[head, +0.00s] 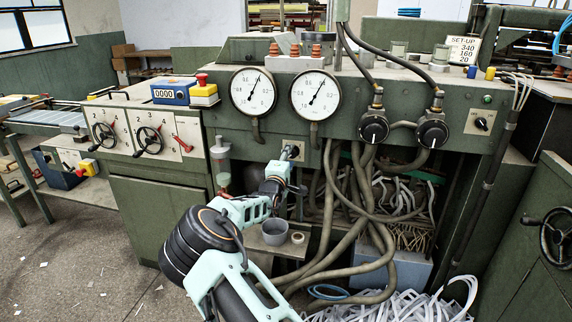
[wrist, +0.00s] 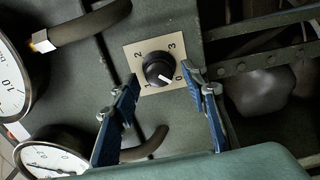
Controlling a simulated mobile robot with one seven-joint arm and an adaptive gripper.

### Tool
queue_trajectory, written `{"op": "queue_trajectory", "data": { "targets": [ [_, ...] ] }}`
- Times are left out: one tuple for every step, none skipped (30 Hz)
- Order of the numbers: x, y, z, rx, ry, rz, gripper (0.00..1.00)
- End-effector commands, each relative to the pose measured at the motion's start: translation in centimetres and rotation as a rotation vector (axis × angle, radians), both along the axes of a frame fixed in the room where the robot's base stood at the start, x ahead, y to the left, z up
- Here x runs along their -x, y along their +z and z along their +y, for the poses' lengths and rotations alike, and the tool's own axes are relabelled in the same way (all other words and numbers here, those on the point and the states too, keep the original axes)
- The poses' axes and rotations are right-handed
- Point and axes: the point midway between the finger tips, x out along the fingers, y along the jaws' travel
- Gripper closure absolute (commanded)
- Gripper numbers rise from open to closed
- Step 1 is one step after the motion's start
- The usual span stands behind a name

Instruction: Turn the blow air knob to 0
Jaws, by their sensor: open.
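A black knob (wrist: 158,69) sits on a cream plate (wrist: 130,52) marked 0 to 3 in the wrist view. Its white pointer line slants down and right, towards the side of the 0. No blow air name is readable on the plate. My gripper (wrist: 164,84) is open, with one blue finger on each side of the knob. The fingers appear apart from it; their exact depth is hard to judge. In the head view my gripper (head: 288,160) is in front of this plate (head: 298,143) below the gauges, and hides most of the knob.
Two round gauges (head: 315,95) hang above the plate. Two large black knobs with hoses (head: 374,129) and a small knob (head: 481,124) are to the right. Thick hoses (head: 345,190) hang close to my arm. A grey cup (head: 274,232) stands below.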

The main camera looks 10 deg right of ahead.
Motion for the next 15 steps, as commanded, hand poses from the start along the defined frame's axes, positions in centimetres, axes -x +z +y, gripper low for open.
{"op": "queue_trajectory", "data": {
  "targets": [
    [0.4,0.0,0.2,0.000,0.000,0.001,0.59],
    [0.7,0.0,0.3,-0.001,0.000,0.001,0.59],
    [1.1,0.0,0.5,-0.002,0.000,0.000,0.59],
    [1.5,0.1,0.7,-0.002,0.001,0.000,0.59],
    [1.9,0.0,0.8,-0.002,0.000,0.000,0.59],
    [2.6,0.0,1.1,-0.001,0.002,0.002,0.59],
    [3.1,0.0,1.3,-0.001,0.002,0.002,0.59],
    [3.6,0.0,1.4,-0.001,0.001,0.002,0.59],
    [4.3,0.0,1.7,-0.002,0.002,0.002,0.59],
    [4.8,0.0,1.9,-0.002,0.002,0.002,0.59],
    [5.4,0.0,2.1,-0.001,0.002,0.002,0.59],
    [6.1,0.0,2.3,0.000,0.001,0.001,0.59],
    [6.6,0.0,2.6,0.000,0.002,0.001,0.59],
    [7.1,0.0,2.7,-0.001,0.002,0.002,0.59],
    [7.7,0.0,3.0,-0.001,0.002,0.002,0.59]
  ]
}}
